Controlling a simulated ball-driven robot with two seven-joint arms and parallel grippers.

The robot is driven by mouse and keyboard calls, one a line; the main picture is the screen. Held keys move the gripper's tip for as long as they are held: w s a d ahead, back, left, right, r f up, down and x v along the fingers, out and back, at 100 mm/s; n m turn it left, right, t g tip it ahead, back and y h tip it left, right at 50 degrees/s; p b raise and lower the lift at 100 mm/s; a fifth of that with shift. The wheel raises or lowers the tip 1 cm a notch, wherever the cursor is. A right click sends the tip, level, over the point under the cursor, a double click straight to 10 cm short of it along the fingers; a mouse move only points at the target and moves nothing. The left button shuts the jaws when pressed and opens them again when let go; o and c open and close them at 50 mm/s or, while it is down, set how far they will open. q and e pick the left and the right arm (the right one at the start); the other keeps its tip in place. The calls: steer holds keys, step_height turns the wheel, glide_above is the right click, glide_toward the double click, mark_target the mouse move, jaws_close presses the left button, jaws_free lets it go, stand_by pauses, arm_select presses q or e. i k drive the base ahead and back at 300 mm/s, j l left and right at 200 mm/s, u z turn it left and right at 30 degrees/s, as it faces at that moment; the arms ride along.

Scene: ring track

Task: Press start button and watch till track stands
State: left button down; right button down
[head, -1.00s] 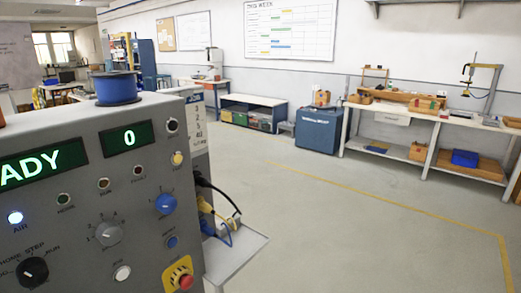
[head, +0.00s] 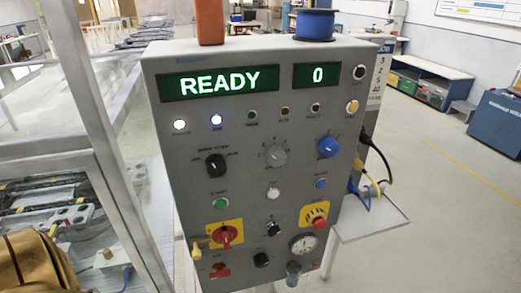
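The grey control panel (head: 255,150) stands upright in the middle of the head view. Its green display (head: 220,82) reads READY, and a smaller display (head: 317,75) reads 0. The green start button (head: 221,203) sits at the panel's left, under a START label. A white lamp and a blue-white lamp are lit under the READY display. At the left is part of the track machinery (head: 60,200) behind a metal frame and clear panels; much of it is cut off or hidden. Neither of my grippers is in view.
A red-yellow emergency stop (head: 319,220) and a red-yellow rotary switch (head: 226,235) are on the panel. A blue spool (head: 315,25) and an orange object (head: 210,22) stand on top. A side shelf (head: 370,218) juts right. A brown bag-like thing (head: 35,265) is lower left. Floor at right is clear.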

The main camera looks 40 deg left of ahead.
mark_target(220, 204)
steer(key=u, duration=1.45)
